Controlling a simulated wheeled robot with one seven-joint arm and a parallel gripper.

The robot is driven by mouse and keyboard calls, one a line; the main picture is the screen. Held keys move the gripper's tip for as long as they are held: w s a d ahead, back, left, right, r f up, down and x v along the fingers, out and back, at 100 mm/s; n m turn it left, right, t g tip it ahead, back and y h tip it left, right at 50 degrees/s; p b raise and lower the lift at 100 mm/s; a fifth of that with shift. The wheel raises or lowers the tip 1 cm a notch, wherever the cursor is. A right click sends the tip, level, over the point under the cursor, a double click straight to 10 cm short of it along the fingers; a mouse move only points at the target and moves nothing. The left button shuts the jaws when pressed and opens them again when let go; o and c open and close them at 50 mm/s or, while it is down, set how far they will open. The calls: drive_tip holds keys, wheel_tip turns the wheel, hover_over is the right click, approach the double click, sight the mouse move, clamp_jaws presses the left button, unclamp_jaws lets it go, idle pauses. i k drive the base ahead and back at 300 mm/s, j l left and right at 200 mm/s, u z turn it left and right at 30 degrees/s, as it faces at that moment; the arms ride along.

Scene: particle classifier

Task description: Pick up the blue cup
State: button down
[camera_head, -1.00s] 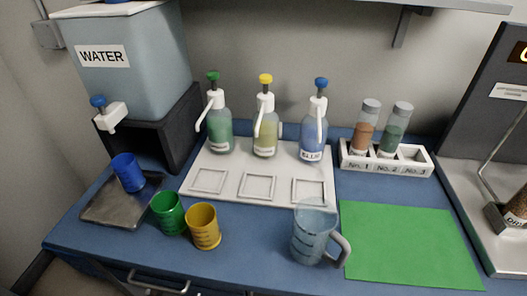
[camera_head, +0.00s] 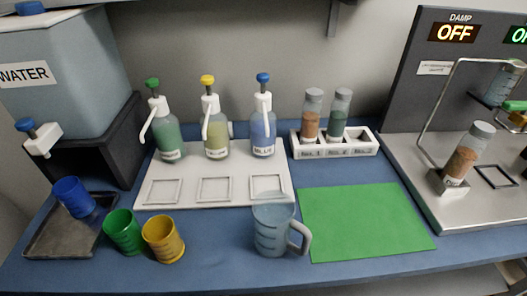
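The blue cup (camera_head: 73,197) stands in the dark metal drip tray (camera_head: 58,240) at the left, in front of and below the tap of the water tank (camera_head: 66,75). It seems a little tilted in the picture. A green cup (camera_head: 124,232) and a yellow cup (camera_head: 163,238) stand side by side on the blue counter, to the right of the tray. My gripper does not show in this view.
A clear jug (camera_head: 272,228) stands right of the yellow cup, beside a green mat (camera_head: 365,220). Behind are a white board (camera_head: 215,190) with pump bottles, a vial rack (camera_head: 335,148), and a metal machine (camera_head: 440,190) at right.

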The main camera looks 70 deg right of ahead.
sight(75, 198)
drive_tip(key=k+u, duration=0.25)
drive_tip(key=k, duration=0.2)
drive_tip(key=k+u, duration=0.3)
drive_tip(key=k, duration=0.15)
